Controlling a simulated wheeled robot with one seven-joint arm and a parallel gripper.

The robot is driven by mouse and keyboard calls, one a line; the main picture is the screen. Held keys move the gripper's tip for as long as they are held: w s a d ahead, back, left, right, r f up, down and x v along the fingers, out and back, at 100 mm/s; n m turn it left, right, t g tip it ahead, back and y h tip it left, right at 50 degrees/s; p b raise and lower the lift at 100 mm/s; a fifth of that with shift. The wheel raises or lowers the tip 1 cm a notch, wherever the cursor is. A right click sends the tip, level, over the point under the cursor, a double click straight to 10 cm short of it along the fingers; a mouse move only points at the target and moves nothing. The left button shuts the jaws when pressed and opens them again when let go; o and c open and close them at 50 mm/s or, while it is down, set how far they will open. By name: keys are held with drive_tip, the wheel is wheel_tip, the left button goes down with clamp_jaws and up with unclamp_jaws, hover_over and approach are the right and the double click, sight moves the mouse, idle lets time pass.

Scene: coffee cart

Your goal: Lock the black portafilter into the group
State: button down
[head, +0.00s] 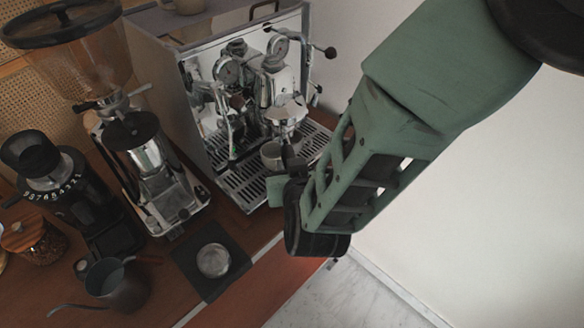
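The espresso machine (205,115) stands on the counter at the upper middle of the head view. Its chrome group (286,112) juts forward over the slatted drip tray (244,190). The black portafilter (291,160) has its dark handle running from my gripper (284,184) toward the machine. A small metal basket or cup shape (271,155) is beside it, below the group and above the tray; it looks apart from the group. My gripper appears shut on the handle at the tray's front right. The far finger and most of the grip are hidden by the gripper body.
A grinder (150,165) with a large hopper and a smaller black grinder (75,190) stand left of the machine. A tamper (213,260) sits on a dark mat (187,255) near the counter edge. A kettle (117,285) is at the lower left. The space right of the machine is free.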

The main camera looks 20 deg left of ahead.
drive_tip(key=shift+r+p, duration=0.65)
drive_tip(key=shift+r, duration=0.65)
idle(1.0)
drive_tip(key=shift+w, duration=0.1)
drive_tip(key=shift+w+d+n+g+y+b, duration=0.4)
drive_tip(key=shift+d+n+y+b, duration=0.2)
drive_tip(key=shift+n+b, duration=0.15)
drive_tip(key=shift+w+d+f+n+g+y+b, duration=0.1)
drive_tip(key=shift+w+d+n+g+y+b, duration=0.35)
drive_tip(key=shift+n+g+y+b, duration=0.25)
idle(0.3)
drive_tip(key=shift+d, duration=0.1)
drive_tip(key=shift+w+d+n+g+y+b, duration=0.3)
drive_tip(key=shift+w+d+n+g+b, duration=0.15)
drive_tip(key=shift+w+n+b, duration=0.15)
